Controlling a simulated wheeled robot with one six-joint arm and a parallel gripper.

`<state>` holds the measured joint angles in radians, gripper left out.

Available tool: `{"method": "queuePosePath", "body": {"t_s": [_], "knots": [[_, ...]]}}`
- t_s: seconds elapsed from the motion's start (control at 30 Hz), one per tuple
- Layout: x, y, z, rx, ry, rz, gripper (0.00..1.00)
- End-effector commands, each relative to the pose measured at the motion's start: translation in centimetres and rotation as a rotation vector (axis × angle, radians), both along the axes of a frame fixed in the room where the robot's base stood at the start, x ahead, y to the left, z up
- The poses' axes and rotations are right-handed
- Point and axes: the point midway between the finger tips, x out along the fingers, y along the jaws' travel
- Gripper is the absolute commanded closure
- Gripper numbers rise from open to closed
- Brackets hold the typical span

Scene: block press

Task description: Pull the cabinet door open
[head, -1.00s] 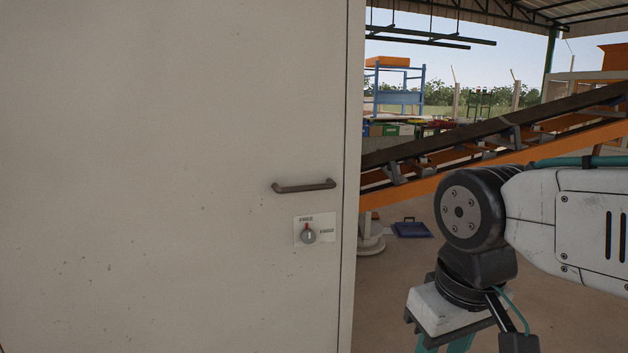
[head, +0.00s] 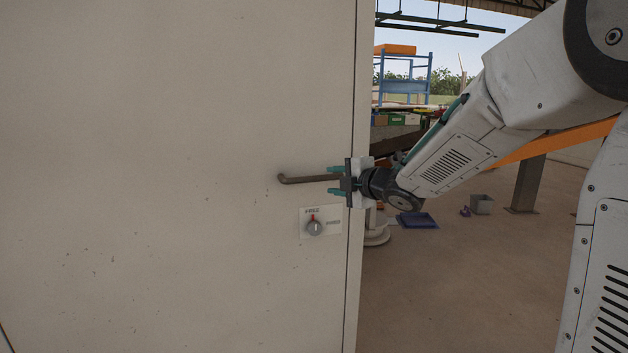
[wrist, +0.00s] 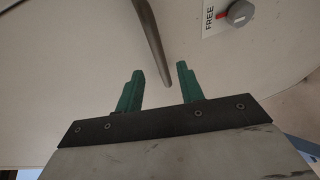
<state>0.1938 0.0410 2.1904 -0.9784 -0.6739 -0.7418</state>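The cabinet door (head: 180,220) is a large off-white panel that fills the left of the head view, and it looks shut. Its dark bar handle (head: 300,179) lies level near the door's right edge. My gripper (head: 334,179) is at the right end of the handle, with one teal finger above the bar and one below. In the wrist view the handle (wrist: 150,40) reaches down towards the gap between the two fingers (wrist: 158,78), which are apart. I cannot tell whether the bar is fully between them. A round knob (head: 314,228) on a plate marked FREE sits below the handle.
Right of the cabinet is open concrete floor (head: 450,290). A blue tray (head: 417,220) and a grey bin (head: 482,204) lie on it. An orange conveyor frame (head: 560,140) and a blue rack (head: 403,75) stand behind my arm.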

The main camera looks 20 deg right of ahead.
Motion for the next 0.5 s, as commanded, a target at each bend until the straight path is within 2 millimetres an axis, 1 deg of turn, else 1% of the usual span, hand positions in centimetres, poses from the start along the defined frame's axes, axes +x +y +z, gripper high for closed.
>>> {"method": "queuePosePath", "body": {"t_s": [0.17,0.5], "knots": [[1.3,1.0,-0.3,-0.013,-0.023,0.045,0.62],[6.0,3.0,-1.3,-0.011,-0.021,0.043,0.62]]}}
